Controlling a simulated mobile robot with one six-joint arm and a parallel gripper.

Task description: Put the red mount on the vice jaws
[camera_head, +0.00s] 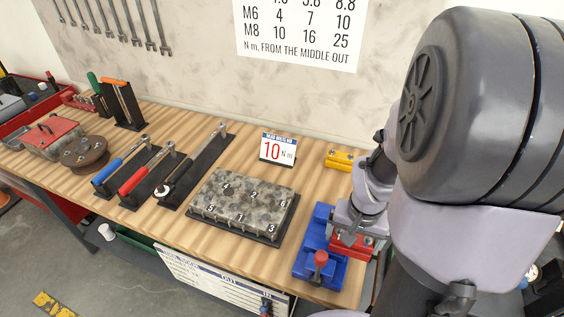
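The blue vice (313,239) stands at the front right of the bench, with a red-topped knob or handle (320,258) at its front. The red mount (356,250), a small block, is at the vice's right part, directly under the end of my arm. I cannot tell whether it rests on the jaws or is held just above them. My gripper (350,232) is at the red mount, pointing down. Its fingers are too small and partly hidden by my wrist, so their opening does not show.
A yellow mount (340,158) sits behind the vice. A numbered metal block (243,199) on a dark base lies to the left. A "10 N m" sign (278,149) stands behind it. Several wrenches (150,177) lie in dark holders further left. My arm covers the right side.

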